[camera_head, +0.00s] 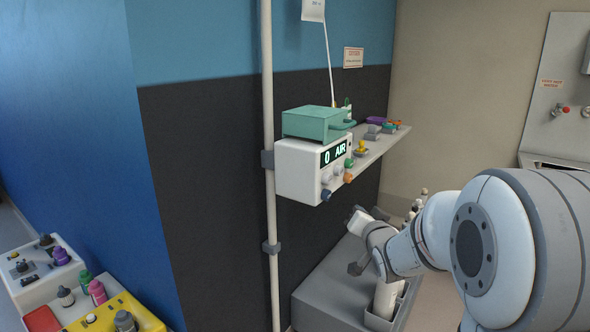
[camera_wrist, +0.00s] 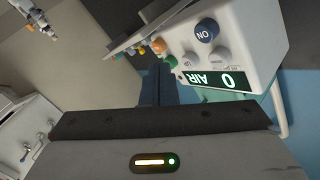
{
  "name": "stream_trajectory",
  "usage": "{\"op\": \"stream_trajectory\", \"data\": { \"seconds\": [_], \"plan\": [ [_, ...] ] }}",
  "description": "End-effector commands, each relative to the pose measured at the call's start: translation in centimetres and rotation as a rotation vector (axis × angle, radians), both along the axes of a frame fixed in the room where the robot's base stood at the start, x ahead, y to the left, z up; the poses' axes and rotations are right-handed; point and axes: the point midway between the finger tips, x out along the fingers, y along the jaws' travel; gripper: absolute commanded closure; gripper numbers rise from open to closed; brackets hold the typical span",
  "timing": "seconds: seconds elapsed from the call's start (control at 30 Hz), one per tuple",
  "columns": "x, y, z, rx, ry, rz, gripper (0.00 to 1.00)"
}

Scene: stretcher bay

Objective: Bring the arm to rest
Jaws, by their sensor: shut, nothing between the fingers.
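My arm reaches in from the right in the head view, with my gripper (camera_head: 366,242) in front of the grey cabinet below the wall shelf. In the wrist view the dark fingers of my gripper (camera_wrist: 158,72) are together and show nothing between them. The white box with the "0 AIR" display (camera_head: 312,168) is on the wall, above and to the left of my gripper in the head view. It also shows upside down in the wrist view (camera_wrist: 238,42), beyond the fingers. I cannot tell the exact gap.
A shelf (camera_head: 378,153) with small coloured items runs right of the box. A vertical pole (camera_head: 269,215) stands left of it. The grey cabinet (camera_head: 335,287) is below. A yellow tray (camera_head: 133,312) with bottles is at lower left. A wall panel (camera_head: 556,85) is at right.

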Motion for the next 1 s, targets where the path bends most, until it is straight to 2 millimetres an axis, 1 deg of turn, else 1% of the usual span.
{"op": "stream_trajectory", "data": {
  "seconds": [0.03, 0.17, 0.27, 0.3, 0.37, 0.4, 0.47, 0.5, 0.57, 0.6, 0.7, 0.8, 0.83, 0.9, 1.0],
  "plan": [
    [-1.3, 0.0, 0.9, -0.042, 0.067, -0.018, 1.0],
    [-5.2, 0.0, 0.3, -0.152, 0.275, -0.045, 1.0],
    [-8.9, 0.2, -0.2, -0.226, 0.439, -0.039, 1.0],
    [-10.5, 0.3, -0.4, -0.253, 0.505, -0.031, 1.0],
    [-13.1, 0.5, -0.6, -0.291, 0.604, -0.012, 1.0],
    [-15.0, 0.8, -0.8, -0.314, 0.67, 0.007, 1.0],
    [-17.9, 1.2, -1.0, -0.346, 0.769, 0.043, 1.0],
    [-19.8, 1.4, -1.1, -0.366, 0.832, 0.069, 1.0],
    [-22.7, 1.9, -1.2, -0.39, 0.92, 0.114, 1.0],
    [-24.5, 2.2, -1.3, -0.406, 0.975, 0.146, 1.0],
    [-28.4, 2.9, -1.3, -0.431, 1.084, 0.221, 1.0],
    [-31.0, 3.3, -1.3, -0.445, 1.155, 0.277, 1.0],
    [-31.5, 3.4, -1.3, -0.447, 1.169, 0.289, 1.0],
    [-32.3, 3.6, -1.4, -0.452, 1.192, 0.307, 1.0],
    [-32.7, 3.6, -1.4, -0.454, 1.203, 0.317, 1.0]
  ]
}}
